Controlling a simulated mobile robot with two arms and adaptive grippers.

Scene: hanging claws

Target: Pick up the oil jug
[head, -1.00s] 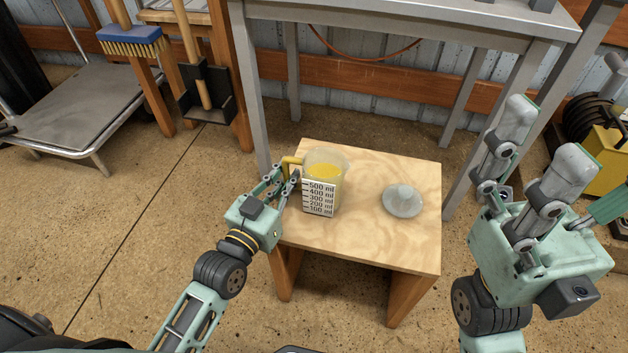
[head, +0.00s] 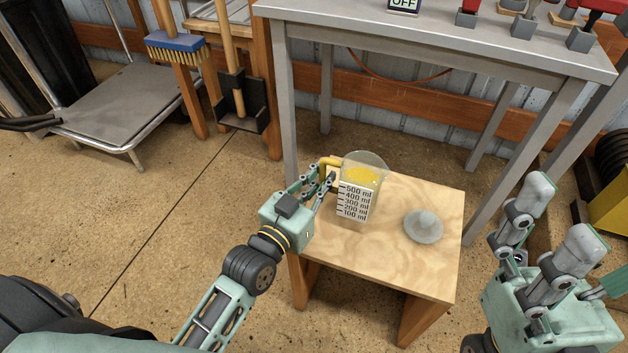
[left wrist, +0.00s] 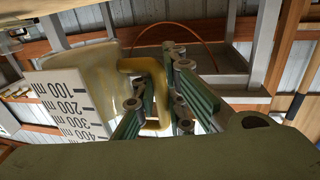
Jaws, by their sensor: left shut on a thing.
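The oil jug (head: 362,203) is a clear measuring jug with yellow oil, a white millilitre scale and a yellow handle. It is over the left part of the small wooden table, looks slightly tilted, and seems raised a little off the top. My left gripper (head: 329,181) is shut on its handle from the left. In the left wrist view, the jug (left wrist: 75,100) appears upside down, with its handle (left wrist: 158,124) between the fingers (left wrist: 155,96). My right gripper (head: 562,218) is at the right, its fingers apart and empty.
The small wooden table (head: 400,272) also carries a grey round lid (head: 423,227) to the right of the jug. A grey metal workbench (head: 440,45) stands behind it. A broom (head: 175,46) and a flat trolley (head: 125,100) are at the left. The floor at left is clear.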

